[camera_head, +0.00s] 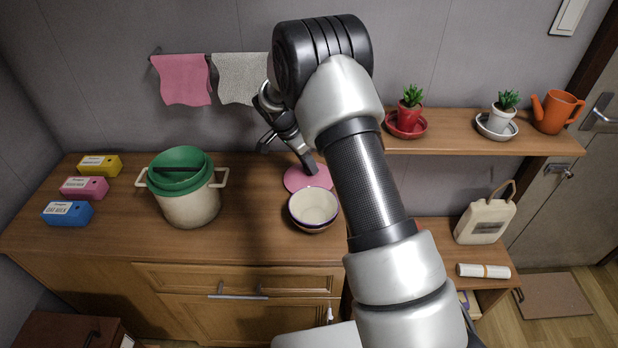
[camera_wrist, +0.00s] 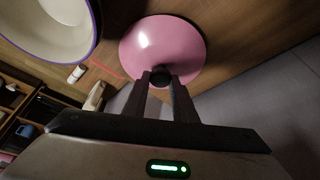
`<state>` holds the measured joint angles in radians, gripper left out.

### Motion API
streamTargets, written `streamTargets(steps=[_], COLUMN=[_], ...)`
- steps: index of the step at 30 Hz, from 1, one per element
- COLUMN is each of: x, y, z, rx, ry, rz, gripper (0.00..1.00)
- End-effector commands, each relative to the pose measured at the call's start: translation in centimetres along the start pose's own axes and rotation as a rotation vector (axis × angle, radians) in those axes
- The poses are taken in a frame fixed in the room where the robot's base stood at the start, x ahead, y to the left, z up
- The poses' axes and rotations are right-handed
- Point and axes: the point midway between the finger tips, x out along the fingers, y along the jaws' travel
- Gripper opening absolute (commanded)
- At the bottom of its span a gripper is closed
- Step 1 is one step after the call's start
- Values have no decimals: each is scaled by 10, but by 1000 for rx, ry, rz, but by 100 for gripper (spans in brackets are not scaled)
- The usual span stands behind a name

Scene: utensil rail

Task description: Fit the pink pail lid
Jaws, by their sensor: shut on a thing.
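The pink lid (camera_head: 296,180) is a round disc with a dark knob, behind the pail and partly hidden by my arm in the head view. In the wrist view the pink lid (camera_wrist: 150,45) lies ahead of my fingers. My gripper (camera_wrist: 161,82) is shut on its dark knob; it also shows in the head view (camera_head: 311,168). A cream pail (camera_head: 313,207) with a purple rim stands open on the counter, just in front of the lid. Its rim (camera_wrist: 97,20) shows at upper left in the wrist view. I cannot tell whether the lid touches the counter.
A cream pot (camera_head: 190,207) with a green top stands to the left. Yellow, pink and blue boxes (camera_head: 84,188) sit at the far left. Pink and grey cloths (camera_head: 182,80) hang on the wall rail. A shelf (camera_head: 450,144) with potted plants is at right. Counter between pot and pail is clear.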

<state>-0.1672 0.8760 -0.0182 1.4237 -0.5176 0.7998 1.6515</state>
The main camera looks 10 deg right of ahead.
Motion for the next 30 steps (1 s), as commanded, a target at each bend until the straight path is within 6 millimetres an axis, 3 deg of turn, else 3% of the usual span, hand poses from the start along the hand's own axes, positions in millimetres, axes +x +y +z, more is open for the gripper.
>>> streamTargets(steps=[8,14,30], x=[-1,-13,-110], y=[0,3,2], z=[0,-3,-43], rx=[0,1,2], ry=[1,1,2], rz=[-1,-3,-4], gripper=[0,0,0])
